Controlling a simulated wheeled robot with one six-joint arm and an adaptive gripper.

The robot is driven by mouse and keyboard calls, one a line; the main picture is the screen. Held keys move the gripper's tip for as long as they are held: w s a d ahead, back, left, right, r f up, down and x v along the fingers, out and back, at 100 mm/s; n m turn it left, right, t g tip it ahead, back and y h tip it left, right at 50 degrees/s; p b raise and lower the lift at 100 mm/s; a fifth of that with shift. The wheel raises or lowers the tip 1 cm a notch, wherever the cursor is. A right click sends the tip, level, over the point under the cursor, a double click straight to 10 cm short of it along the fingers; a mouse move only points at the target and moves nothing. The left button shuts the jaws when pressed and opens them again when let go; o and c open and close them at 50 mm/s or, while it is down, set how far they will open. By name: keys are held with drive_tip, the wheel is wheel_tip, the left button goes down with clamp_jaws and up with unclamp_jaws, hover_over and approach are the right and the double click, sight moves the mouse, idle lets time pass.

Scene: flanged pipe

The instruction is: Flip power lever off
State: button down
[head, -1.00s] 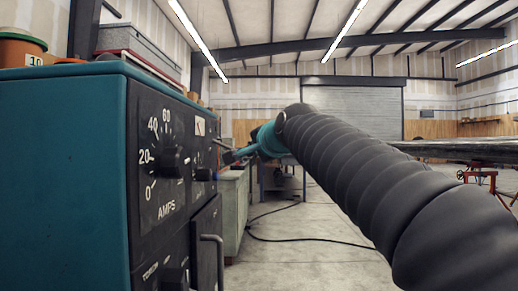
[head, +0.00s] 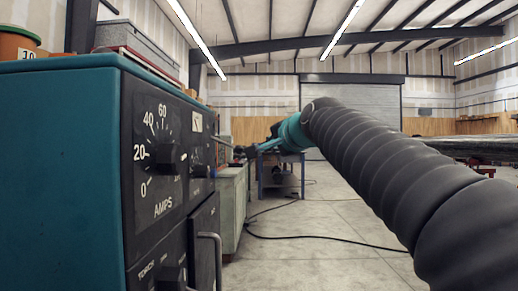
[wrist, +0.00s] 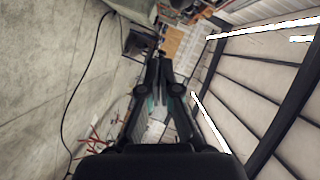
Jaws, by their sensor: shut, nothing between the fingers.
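The teal machine (head: 60,160) with a black control panel (head: 150,215) fills the left of the head view. A thin, light lever-like piece (head: 222,142) sticks out at the panel's far right edge; I cannot tell surely if it is the power lever, or its position. My gripper (head: 240,154) is small and far off in the head view, just right of the panel and apparently clear of it. In the wrist view my gripper (wrist: 159,56) has its fingertips together, with nothing seen between them.
A large AMPS knob (head: 168,156) and a bent handle (head: 212,250) stick out from the panel. A grey box (head: 138,40) and an orange pot (head: 17,44) sit on top. A blue-legged bench (head: 280,175) stands beyond. The floor (head: 320,225) is mostly open, with a black cable.

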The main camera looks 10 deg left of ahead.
drive_tip(key=f+v, duration=0.1)
drive_tip(key=v, duration=0.8)
drive_tip(key=shift+s+d+r, duration=0.2)
drive_tip(key=shift+s, duration=0.35)
drive_tip(key=s+d+f+n+g+h+p, duration=0.1)
drive_tip(key=s+d+f+n+g+h, duration=0.15)
drive_tip(key=f, duration=0.75)
drive_tip(key=s+d+f+n+g+h, duration=0.15)
drive_tip(key=f+n, duration=0.25)
drive_tip(key=f, duration=0.6)
drive_tip(key=s+d+f+g+h+p, duration=0.2)
drive_tip(key=s+d+f+p, duration=0.2)
drive_tip(key=s+d+f, duration=0.2)
drive_tip(key=s+d+f+n+g+h+p, duration=0.1)
drive_tip(key=s+d+f+p, duration=0.3)
drive_tip(key=s, duration=1.1)
drive_tip(key=shift+s+d+f+g+h+p, duration=0.35)
drive_tip(key=shift+d+f+g, duration=0.35)
drive_tip(key=shift+d+f, duration=1.6)
drive_tip(key=shift+w+a+f, duration=0.1)
drive_tip(key=shift+a+f, duration=0.5)
